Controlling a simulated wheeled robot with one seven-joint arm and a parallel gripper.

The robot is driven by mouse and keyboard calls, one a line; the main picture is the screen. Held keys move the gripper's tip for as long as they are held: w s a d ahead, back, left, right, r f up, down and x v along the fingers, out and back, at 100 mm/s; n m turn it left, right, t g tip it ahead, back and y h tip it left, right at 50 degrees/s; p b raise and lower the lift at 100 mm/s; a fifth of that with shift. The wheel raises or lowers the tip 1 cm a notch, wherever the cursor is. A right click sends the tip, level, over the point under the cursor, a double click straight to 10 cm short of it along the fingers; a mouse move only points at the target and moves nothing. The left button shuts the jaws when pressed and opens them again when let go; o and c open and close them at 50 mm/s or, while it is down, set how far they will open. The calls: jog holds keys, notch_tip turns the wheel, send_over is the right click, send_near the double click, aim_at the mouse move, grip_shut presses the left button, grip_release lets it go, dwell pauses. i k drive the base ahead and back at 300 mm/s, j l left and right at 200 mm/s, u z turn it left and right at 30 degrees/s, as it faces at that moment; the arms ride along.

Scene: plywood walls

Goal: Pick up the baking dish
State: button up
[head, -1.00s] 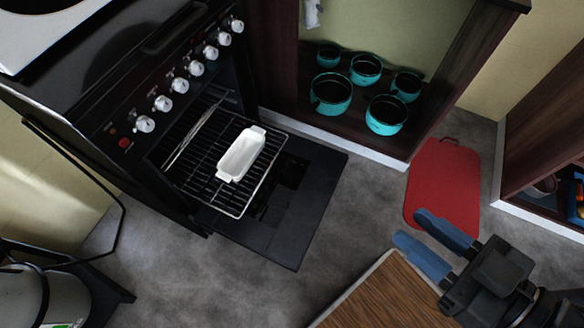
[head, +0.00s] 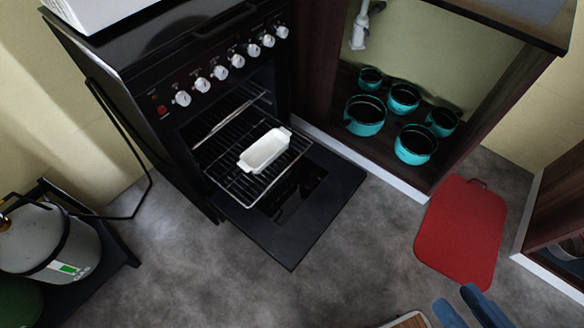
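The white baking dish (head: 264,151) is a small rectangular dish with end handles. It sits upright on the pulled-out wire oven rack (head: 246,185), in front of the black oven. My gripper (head: 457,309) shows only as two blue fingers at the bottom right edge, spread apart with nothing between them. It is well away from the dish, over the floor near the red board. The rest of my gripper is out of the picture.
The oven door (head: 308,212) hangs open below the rack. Several teal pots (head: 366,115) stand in the open cabinet on the right. A red board (head: 462,230) lies on the floor. A gas cylinder (head: 50,240) stands at left. The grey floor (head: 200,270) between is clear.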

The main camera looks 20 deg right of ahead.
aim_at(266, 150)
jog(key=i+j+u, duration=0.1)
jog(key=i+u, duration=0.35)
jog(key=i, duration=0.3)
jog(key=i+l+u, duration=0.15)
jog(key=i+u, duration=0.25)
jog(key=i, duration=0.35)
